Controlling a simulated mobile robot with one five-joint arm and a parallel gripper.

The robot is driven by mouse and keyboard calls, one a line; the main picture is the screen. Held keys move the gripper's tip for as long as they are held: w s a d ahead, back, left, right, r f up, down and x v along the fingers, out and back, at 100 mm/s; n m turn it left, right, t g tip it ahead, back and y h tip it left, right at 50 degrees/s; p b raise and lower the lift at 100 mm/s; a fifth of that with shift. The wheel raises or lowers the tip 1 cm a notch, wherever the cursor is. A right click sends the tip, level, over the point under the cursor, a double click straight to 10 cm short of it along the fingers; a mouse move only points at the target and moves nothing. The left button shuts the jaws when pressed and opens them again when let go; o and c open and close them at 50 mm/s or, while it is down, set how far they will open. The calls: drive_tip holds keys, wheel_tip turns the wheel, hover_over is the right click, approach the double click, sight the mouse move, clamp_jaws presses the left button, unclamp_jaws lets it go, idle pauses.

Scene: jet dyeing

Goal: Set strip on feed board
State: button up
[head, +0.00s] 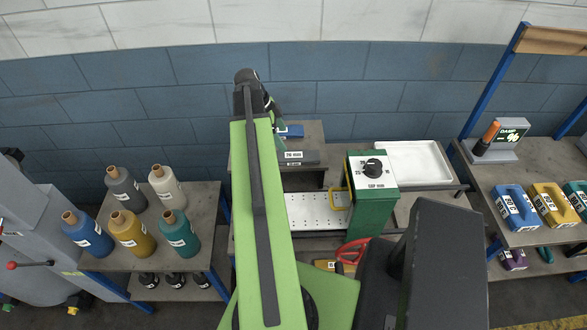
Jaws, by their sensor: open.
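My arm reaches away from me to the back table, and my gripper (281,132) is at its far end, mostly hidden behind the arm. The visible part is open, close to a small blue piece (293,130) that looks like the strip. I cannot tell whether they touch. The blue piece lies at the back, by a grey block labelled "20 min" (299,157). A pale perforated board (317,213) lies lower and nearer, left of a green box with a dial (370,180). It may be the feed board; my arm covers its left side.
A white tray (414,163) stands right of the dial box. Several dye bottles stand on the left table (190,199). The right bench holds coloured blocks (516,207) and a display unit (502,138). A blue tiled wall (400,85) closes the back.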

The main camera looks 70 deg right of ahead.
drive_tip(key=b, duration=0.4)
hover_over(294, 155)
drive_tip(key=w+a, duration=0.2)
drive_tip(key=f, duration=0.5)
drive_tip(key=shift+d+f, duration=0.2)
drive_tip(key=shift+f, duration=0.2)
drive_tip(key=shift+s+r, duration=0.1)
drive_tip(key=b+x, duration=0.5)
drive_tip(key=shift+d+f, duration=0.25)
drive_tip(key=shift+r, duration=0.2)
drive_tip(key=c, duration=1.8)
drive_tip(key=r+p, duration=0.2)
drive_tip(key=p, duration=0.1)
drive_tip(key=r+p, duration=0.2)
drive_tip(key=r, duration=0.1)
drive_tip(key=shift+s+d+r+p, duration=0.15)
drive_tip(key=shift+s+r+p, duration=0.05)
drive_tip(key=shift+p, duration=0.2)
drive_tip(key=s+d+r+p, duration=0.1)
drive_tip(key=s+r+p, duration=0.1)
drive_tip(key=s, duration=0.1)
drive_tip(key=s+d+r+p, duration=0.1)
drive_tip(key=s+d, duration=0.1)
drive_tip(key=s, duration=0.1)
drive_tip(key=s+d+r+p, duration=0.1)
drive_tip(key=s+r+p, duration=0.1)
drive_tip(key=s, duration=0.2)
drive_tip(key=shift+d+r+p, duration=0.25)
drive_tip(key=shift+r+p, duration=0.1)
